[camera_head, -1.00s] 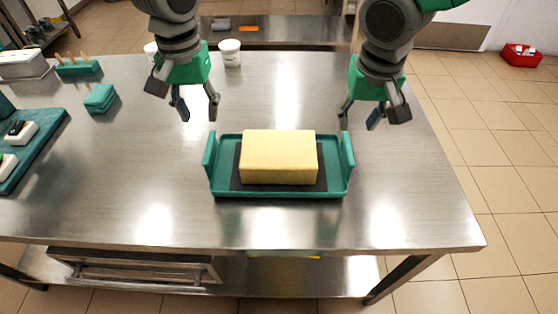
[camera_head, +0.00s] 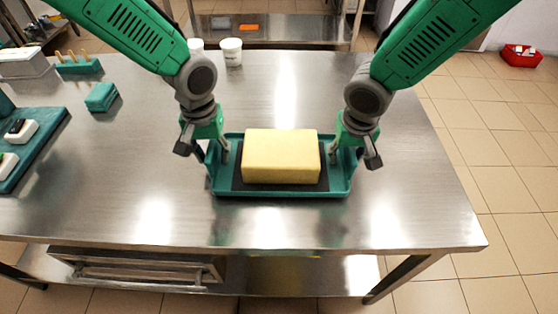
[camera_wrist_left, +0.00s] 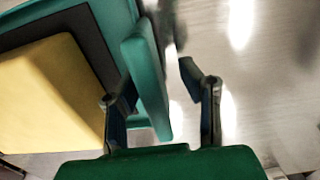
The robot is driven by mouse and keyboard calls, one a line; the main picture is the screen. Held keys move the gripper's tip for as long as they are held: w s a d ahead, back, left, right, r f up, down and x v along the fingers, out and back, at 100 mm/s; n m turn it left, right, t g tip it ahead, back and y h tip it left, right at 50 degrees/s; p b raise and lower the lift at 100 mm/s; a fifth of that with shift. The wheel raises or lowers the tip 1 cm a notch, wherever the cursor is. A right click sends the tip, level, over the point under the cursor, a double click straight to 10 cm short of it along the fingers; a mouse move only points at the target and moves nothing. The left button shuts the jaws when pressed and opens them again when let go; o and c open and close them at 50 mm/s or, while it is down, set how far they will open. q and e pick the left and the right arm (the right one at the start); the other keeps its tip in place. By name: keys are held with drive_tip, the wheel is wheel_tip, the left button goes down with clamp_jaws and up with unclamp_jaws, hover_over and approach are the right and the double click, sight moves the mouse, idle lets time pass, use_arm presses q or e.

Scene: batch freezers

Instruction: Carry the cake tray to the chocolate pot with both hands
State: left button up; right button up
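The teal cake tray (camera_head: 280,194), with a dark mat and a yellow block-shaped cake (camera_head: 281,157), rests on the steel table. Its raised end handles are at left and right. My left gripper (camera_head: 212,150) is down at the left handle. In the left wrist view, its open fingers (camera_wrist_left: 163,98) stand on either side of the teal handle (camera_wrist_left: 149,85), with a gap on the outer side. My right gripper (camera_head: 354,150) is down at the right handle, its fingers apart and seeming to straddle it. I cannot identify a chocolate pot for certain.
Two white tubs (camera_head: 231,52) stand at the table's back. A teal box (camera_head: 101,97), a teal rack with sticks (camera_head: 79,66) and a teal board (camera_head: 40,137) are at the left. The steel table (camera_head: 130,190) is clear around the tray. A red bin (camera_head: 521,56) is on the floor.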

sight(211, 144)
use_arm(q)
drive_tip(key=shift+d, duration=0.2)
clamp_jaws()
use_arm(e)
drive_tip(key=shift+d, duration=0.2)
clamp_jaws()
use_arm(q)
drive_tip(key=shift+d+r, duration=0.1)
use_arm(e)
drive_tip(key=shift+d, duration=0.1)
use_arm(q)
drive_tip(key=shift+r, duration=0.15)
use_arm(e)
drive_tip(key=shift+r, duration=0.15)
